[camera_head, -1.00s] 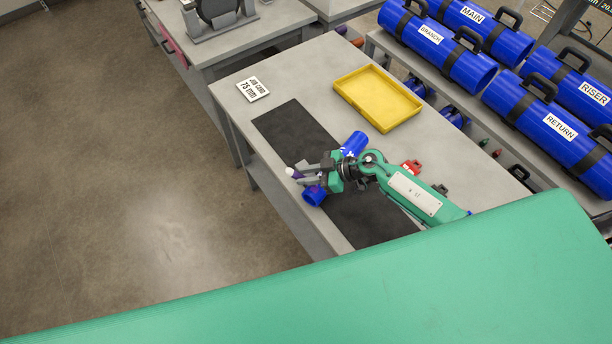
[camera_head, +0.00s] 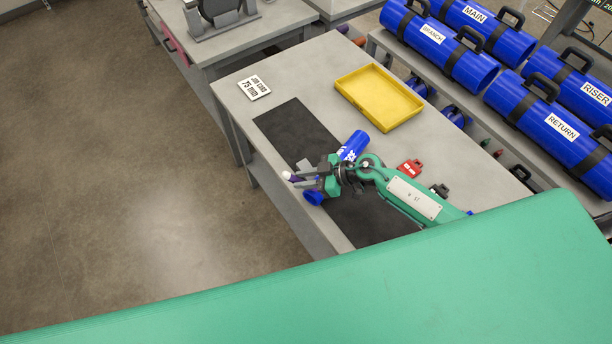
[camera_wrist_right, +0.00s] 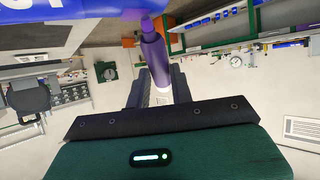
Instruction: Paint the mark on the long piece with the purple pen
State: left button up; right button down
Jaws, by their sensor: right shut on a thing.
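My right gripper (camera_head: 306,177) is shut on the purple pen (camera_head: 294,178), above the black mat. In the right wrist view the pen (camera_wrist_right: 154,55) stands between the fingers, its tip against or very near the lower edge of a blue pipe piece (camera_wrist_right: 50,8) with white lettering. A purple patch (camera_wrist_right: 131,14) shows there beside the tip; I cannot tell whether the tip touches. In the head view a blue piece (camera_head: 354,145) shows behind the gripper and a blue end (camera_head: 313,198) in front. The hand hides whether these join as one long piece. My left gripper is out of view.
A yellow tray (camera_head: 378,97) lies empty at the back of the table, with a job card (camera_head: 254,87) to its left. Red (camera_head: 410,167) and dark (camera_head: 440,190) small items sit right of my arm. Labelled blue cylinders (camera_head: 440,45) fill the rack behind.

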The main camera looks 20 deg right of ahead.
jog(key=shift+w+d, duration=0.15)
jog(key=shift+w+d, duration=0.15)
jog(key=shift+d, duration=0.1)
jog(key=shift+w+d, duration=0.2)
dwell(0.3)
jog(key=shift+w+d, duration=0.1)
jog(key=shift+d, duration=0.05)
jog(key=shift+s+a, duration=0.3)
jog(key=shift+a, duration=0.1)
jog(key=shift+r, duration=0.1)
dwell(0.5)
jog(key=shift+r, duration=3.45)
